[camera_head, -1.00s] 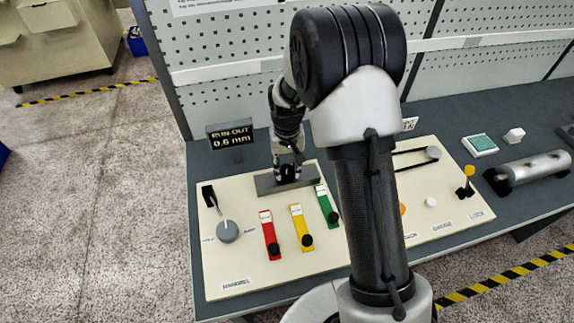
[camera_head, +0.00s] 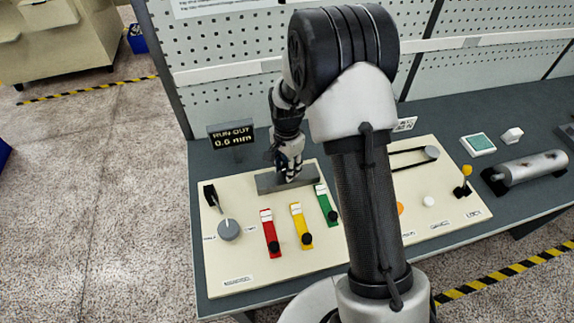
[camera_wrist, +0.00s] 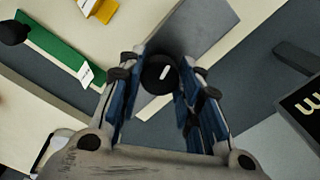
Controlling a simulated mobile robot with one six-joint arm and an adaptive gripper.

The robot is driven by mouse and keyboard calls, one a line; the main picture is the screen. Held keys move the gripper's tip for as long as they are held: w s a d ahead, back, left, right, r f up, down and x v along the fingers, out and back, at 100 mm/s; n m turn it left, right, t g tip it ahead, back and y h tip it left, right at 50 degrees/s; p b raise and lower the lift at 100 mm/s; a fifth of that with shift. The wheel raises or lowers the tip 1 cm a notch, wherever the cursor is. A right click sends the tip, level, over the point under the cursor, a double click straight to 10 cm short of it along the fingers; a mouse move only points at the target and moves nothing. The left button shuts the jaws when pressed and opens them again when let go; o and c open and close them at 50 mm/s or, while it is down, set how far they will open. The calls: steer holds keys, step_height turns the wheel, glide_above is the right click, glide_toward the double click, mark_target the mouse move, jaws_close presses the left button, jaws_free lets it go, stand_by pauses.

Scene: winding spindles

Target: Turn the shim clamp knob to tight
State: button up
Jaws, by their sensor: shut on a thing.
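The shim clamp knob is a round black knob with a white mark (camera_wrist: 158,72) in the wrist view. It sits on a grey block (camera_head: 266,183) at the back of the cream board. My gripper (camera_wrist: 160,85) points down over the block, its blue-padded fingers on both sides of the knob and shut on it. In the head view my gripper (camera_head: 290,172) stands at the block and hides the knob. The white mark lies at a slant in the wrist view. A black display (camera_head: 231,135) behind the board reads run-out with a value near 0.6 mm.
Red (camera_head: 269,234), yellow (camera_head: 302,227) and green (camera_head: 326,205) strips with black knobs lie in front of the block. A grey dial (camera_head: 228,230) is at the board's left. A metal cylinder (camera_head: 535,168) lies at the right. A pegboard (camera_head: 250,60) stands behind.

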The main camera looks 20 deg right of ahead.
steer(key=shift+m, duration=1.5)
steer(key=o, duration=1)
steer(key=shift+o, duration=0.2)
step_height(320, 180, up, 12)
